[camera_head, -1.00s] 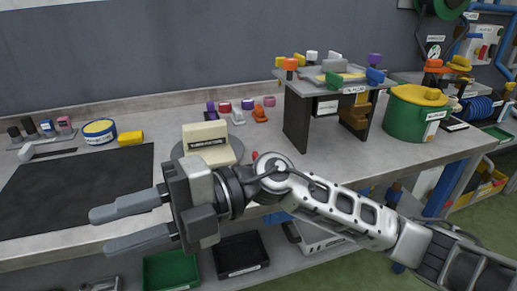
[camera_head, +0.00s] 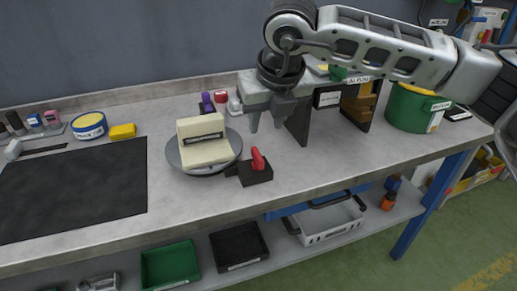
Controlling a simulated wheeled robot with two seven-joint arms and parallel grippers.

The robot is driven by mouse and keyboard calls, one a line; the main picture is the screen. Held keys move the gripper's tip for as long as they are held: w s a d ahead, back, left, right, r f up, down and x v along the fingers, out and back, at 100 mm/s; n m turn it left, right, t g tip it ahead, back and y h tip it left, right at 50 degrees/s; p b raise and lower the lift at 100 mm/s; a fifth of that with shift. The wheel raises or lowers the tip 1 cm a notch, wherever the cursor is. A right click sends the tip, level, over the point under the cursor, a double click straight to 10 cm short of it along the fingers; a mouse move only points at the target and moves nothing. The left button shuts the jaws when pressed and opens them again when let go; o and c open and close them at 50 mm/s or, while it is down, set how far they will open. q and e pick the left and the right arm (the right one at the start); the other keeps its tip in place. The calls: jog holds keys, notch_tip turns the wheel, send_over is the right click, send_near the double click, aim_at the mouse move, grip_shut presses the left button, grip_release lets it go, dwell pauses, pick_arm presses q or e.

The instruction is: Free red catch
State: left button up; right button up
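The red catch (camera_head: 258,160) stands up from a small dark block (camera_head: 257,175) near the front of the bench. The block sits at the right edge of the round grey turntable (camera_head: 234,143). A cream block (camera_head: 203,150) with a dark label stands on the turntable. My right gripper (camera_head: 266,124) points down above and behind the red catch, apart from it. Its two fingers show a gap with nothing between them. My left gripper is not in view.
A dark-legged stand and a green pot (camera_head: 408,108) are at right, partly behind my arm.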

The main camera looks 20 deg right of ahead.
aim_at(258, 154)
jog(key=p+x, duration=0.1)
jog(key=x, duration=1)
jog(key=shift+w+a+f+p, duration=0.1)
jog(key=shift+f+p, duration=0.2)
jog(key=shift+f, duration=0.1)
jog(key=shift+c, duration=0.3)
grip_shut()
